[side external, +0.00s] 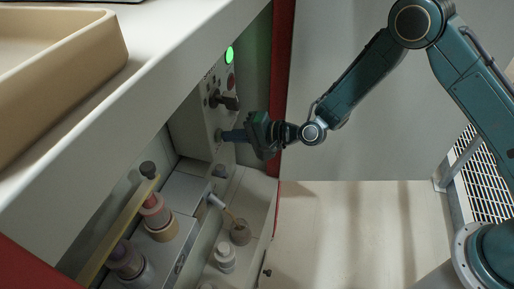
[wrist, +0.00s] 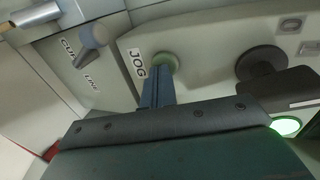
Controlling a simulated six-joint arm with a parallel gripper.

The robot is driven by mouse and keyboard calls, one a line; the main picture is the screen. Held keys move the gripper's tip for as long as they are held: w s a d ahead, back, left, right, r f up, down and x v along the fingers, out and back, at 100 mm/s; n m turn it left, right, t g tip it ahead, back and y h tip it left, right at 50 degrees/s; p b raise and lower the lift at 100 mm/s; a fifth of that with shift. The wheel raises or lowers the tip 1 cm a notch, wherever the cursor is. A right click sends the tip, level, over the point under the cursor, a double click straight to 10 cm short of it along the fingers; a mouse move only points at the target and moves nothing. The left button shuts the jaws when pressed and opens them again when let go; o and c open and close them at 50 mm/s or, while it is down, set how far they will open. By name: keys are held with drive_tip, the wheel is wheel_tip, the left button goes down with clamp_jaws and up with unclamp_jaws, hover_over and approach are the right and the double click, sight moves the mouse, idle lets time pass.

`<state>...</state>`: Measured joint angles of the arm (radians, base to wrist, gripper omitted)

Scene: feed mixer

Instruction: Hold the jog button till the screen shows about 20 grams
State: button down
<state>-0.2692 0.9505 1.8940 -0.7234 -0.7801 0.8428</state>
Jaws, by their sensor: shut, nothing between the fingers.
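The jog button (wrist: 166,61) is a round green button beside the JOG label (wrist: 138,64) in the wrist view. My gripper (wrist: 158,80) is shut and empty, with its fingertips at the button and covering its lower part. I cannot tell whether the button is pressed in. In the side view my gripper (side external: 222,135) reaches the control panel (side external: 198,125) from the right, and its fingertips hide most of the button. No screen with a grams reading is readable in either view.
A green lamp (side external: 229,55) glows on the panel, above a dark knob (side external: 222,100). A grey lever (wrist: 93,37) stands by the LINE label. Below the panel are a nozzle (side external: 217,201), a small cup (side external: 240,232) and several bottles. A beige tray (side external: 110,50) is at upper left.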

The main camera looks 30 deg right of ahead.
drive_tip(key=f+v, duration=0.1)
drive_tip(key=v, duration=1.2)
drive_tip(key=shift+s+d, duration=0.3)
drive_tip(key=shift+d, duration=0.05)
drive_tip(key=shift+r, duration=0.15)
drive_tip(key=s+d+r+n+g+h, duration=0.2)
drive_tip(key=s+r+n+g, duration=0.2)
drive_tip(key=s+r+n, duration=0.45)
drive_tip(key=s+d+r+h, duration=0.4)
drive_tip(key=s+d+r, duration=0.1)
drive_tip(key=s+d, duration=0.3)
drive_tip(key=s+d+r+h, duration=0.4)
drive_tip(key=s+d+r, duration=0.2)
drive_tip(key=s+d, duration=0.3)
drive_tip(key=shift+s+d+r+g, duration=0.15)
drive_tip(key=shift+s+d+g, duration=0.15)
drive_tip(key=shift+s, duration=0.4)
